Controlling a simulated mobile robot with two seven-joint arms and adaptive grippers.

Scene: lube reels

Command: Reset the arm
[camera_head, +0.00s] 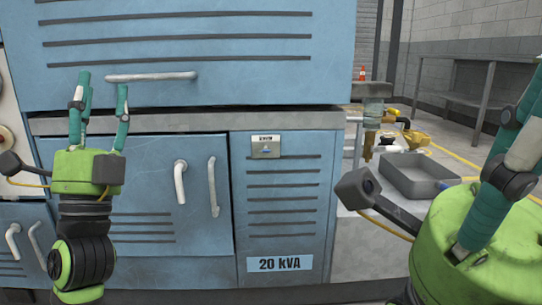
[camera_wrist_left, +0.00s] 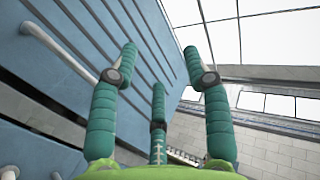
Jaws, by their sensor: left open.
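My left gripper (camera_head: 102,88) is at the left of the head view, in front of the blue cabinet (camera_head: 270,185). Its green body is upright and its teal fingers point up, spread apart with nothing between them. In the left wrist view the same gripper (camera_wrist_left: 158,75) shows three fingers spread open and empty, with the blue cabinet (camera_wrist_left: 60,85) behind on the left. My right gripper (camera_head: 518,140) is close at the right edge of the head view. Its green body is large, its teal fingers are partly cut off by the frame, and their opening cannot be judged.
A door handle (camera_head: 150,77) and another handle (camera_head: 180,182) stick out from the cabinet near my left gripper. A grey tray (camera_head: 415,178) and yellow parts (camera_head: 415,138) lie at the right. A metal bench (camera_head: 465,98) stands at the back right.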

